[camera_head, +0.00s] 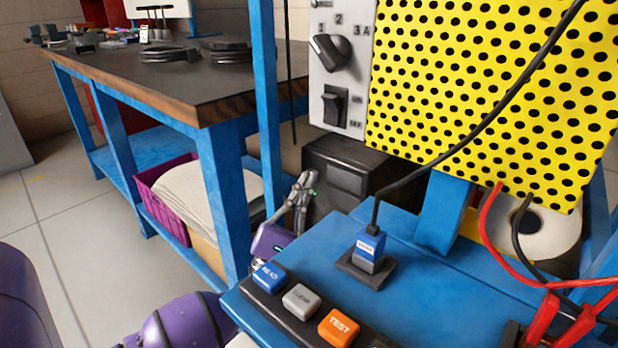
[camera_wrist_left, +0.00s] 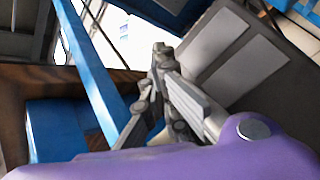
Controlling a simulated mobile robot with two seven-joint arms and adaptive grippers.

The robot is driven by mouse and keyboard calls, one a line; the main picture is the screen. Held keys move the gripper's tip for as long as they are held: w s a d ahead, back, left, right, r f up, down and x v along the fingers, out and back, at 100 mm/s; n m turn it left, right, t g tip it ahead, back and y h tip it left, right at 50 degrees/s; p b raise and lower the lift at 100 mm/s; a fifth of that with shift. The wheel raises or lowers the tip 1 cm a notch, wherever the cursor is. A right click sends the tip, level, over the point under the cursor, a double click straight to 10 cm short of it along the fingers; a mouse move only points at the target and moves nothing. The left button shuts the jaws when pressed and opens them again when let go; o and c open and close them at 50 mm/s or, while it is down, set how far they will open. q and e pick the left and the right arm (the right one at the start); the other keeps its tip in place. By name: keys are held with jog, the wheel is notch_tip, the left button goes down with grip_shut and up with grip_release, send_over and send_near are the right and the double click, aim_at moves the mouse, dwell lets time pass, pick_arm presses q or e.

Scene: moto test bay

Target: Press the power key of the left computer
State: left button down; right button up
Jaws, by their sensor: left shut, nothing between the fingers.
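No computer or power key can be made out for certain in either view. My left gripper (camera_head: 304,181) is shut and empty, with its grey fingers pointing up beside the left edge of the blue bench. It also shows in the left wrist view (camera_wrist_left: 161,50), in front of a dark box with lighter panels (camera_wrist_left: 238,50). In the head view a dark box (camera_head: 345,175) stands behind the gripper, below the switch panel. I cannot tell whether the fingers touch it. My right gripper is not in view.
The blue bench (camera_head: 430,285) carries a key strip with a blue key (camera_head: 268,275), a grey CLEAR key (camera_head: 300,301) and an orange TEST key (camera_head: 339,327). A blue plug (camera_head: 369,250) stands behind. A yellow perforated panel (camera_head: 490,90) and red clamps (camera_head: 545,320) are at right.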

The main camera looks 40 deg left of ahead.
pick_arm(q)
jog(key=shift+s, duration=0.85)
jog(key=shift+a, duration=0.1)
jog(key=s+p, duration=0.1)
jog(key=s, duration=0.4)
jog(key=shift+a+p, duration=0.15)
jog(key=shift+p, duration=0.25)
dwell(0.3)
